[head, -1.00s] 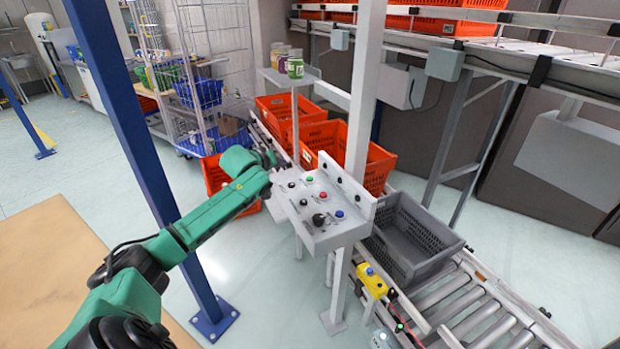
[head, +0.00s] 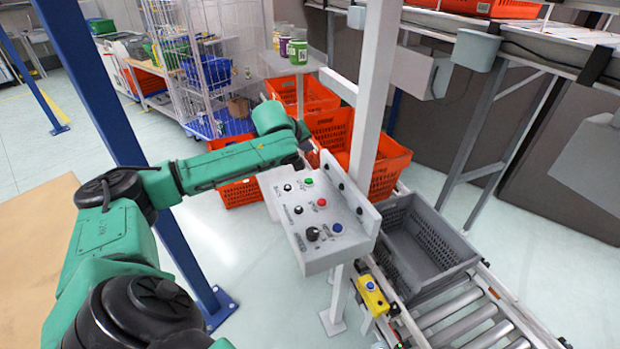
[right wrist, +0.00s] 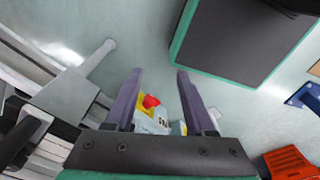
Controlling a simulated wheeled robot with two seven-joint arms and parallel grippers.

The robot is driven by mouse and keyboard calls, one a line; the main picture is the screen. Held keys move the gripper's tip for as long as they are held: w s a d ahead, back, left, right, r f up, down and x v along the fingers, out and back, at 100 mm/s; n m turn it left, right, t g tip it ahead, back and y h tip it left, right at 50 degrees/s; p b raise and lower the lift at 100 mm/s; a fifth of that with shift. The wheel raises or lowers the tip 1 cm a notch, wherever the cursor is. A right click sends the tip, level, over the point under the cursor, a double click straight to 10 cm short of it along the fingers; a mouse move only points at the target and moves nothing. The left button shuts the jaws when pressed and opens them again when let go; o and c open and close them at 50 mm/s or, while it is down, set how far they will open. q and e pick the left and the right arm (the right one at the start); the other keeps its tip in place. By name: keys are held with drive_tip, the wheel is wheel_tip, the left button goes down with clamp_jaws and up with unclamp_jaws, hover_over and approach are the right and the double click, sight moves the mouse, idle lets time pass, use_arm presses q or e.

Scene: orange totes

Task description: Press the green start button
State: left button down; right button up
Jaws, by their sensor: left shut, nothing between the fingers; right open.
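The green start button (head: 309,182) sits at the far edge of the sloped white control panel (head: 317,236) in the head view. A red button (head: 322,202), a blue button (head: 337,227) and black knobs share the panel. My left gripper (head: 303,160) is shut and empty, just beyond the panel's far left corner, close to the green button. Its fingertips are mostly hidden, and I cannot tell whether it touches anything. My right gripper (right wrist: 158,75) shows in the right wrist view, open and empty; it is out of the head view.
A white post (head: 375,90) stands behind the panel and a blue post (head: 100,100) stands left of it. Orange totes (head: 335,130) lie behind. A grey tote (head: 425,250) is on the roller conveyor at right, by a yellow button box (head: 372,292).

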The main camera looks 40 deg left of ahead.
use_arm(q)
drive_tip(key=b, duration=0.7)
hover_over(308, 183)
wheel_tip(308, 183, down, 8)
drive_tip(key=shift+f, duration=0.15)
drive_tip(key=shift+f+b, duration=0.5)
idle(1.0)
drive_tip(key=shift+f, duration=0.35)
